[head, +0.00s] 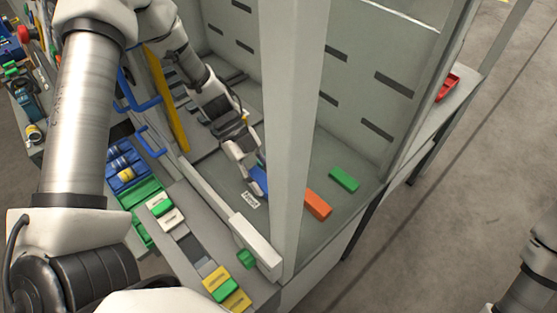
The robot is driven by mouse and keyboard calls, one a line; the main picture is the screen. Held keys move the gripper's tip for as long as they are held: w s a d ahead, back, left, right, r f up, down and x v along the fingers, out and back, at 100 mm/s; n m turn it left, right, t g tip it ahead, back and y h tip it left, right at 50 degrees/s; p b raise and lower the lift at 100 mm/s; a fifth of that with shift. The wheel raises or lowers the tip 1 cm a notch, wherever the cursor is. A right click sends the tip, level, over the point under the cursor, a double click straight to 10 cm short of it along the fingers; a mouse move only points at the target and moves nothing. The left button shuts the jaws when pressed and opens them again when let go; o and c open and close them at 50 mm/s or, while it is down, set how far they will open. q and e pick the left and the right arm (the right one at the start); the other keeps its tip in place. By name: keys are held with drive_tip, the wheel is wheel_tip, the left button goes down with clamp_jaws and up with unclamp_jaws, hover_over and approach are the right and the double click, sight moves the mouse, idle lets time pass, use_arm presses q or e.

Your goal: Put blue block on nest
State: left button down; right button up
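The blue block (259,181) is inside the grey enclosure, partly hidden by the pale front post and by my gripper. My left gripper (249,170) reaches down into the enclosure, with its fingertips right at the blue block. I cannot tell whether the fingers are closed on it or whether the block touches the floor. A small white label (250,200) lies on the floor just below the block. I cannot clearly identify the nest. My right arm shows only at the lower right edge; its gripper is out of view.
An orange block (318,204) and a green block (344,179) lie on the enclosure floor right of the post (290,110). A rail (196,249) with green, yellow and white pieces runs along the front. Blue and green bins (146,192) stand left. A red tray (447,87) sits outside, right.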

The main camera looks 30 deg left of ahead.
use_arm(q)
drive_tip(key=w, duration=0.3)
drive_tip(key=w+a+p, duration=0.1)
drive_tip(key=w, duration=0.2)
drive_tip(key=w+f+p, duration=0.1)
drive_tip(key=w, duration=0.3)
drive_tip(key=shift+w+a, duration=0.1)
drive_tip(key=shift+a, duration=0.1)
wheel_tip(320, 180, down, 3)
drive_tip(key=shift+f+p, duration=0.15)
drive_tip(key=shift+p, duration=0.7)
drive_tip(key=shift+f, duration=0.15)
drive_tip(key=c, duration=0.7)
unclamp_jaws()
drive_tip(key=shift+f, duration=0.1)
drive_tip(key=shift+r, duration=0.3)
drive_tip(key=b+v, duration=0.2)
drive_tip(key=v, duration=0.5)
drive_tip(key=shift+f+b, duration=0.15)
drive_tip(key=shift+b, duration=0.25)
drive_tip(key=shift+w+a+r, duration=0.1)
drive_tip(key=shift+a+r, duration=0.05)
drive_tip(key=shift+r, duration=0.1)
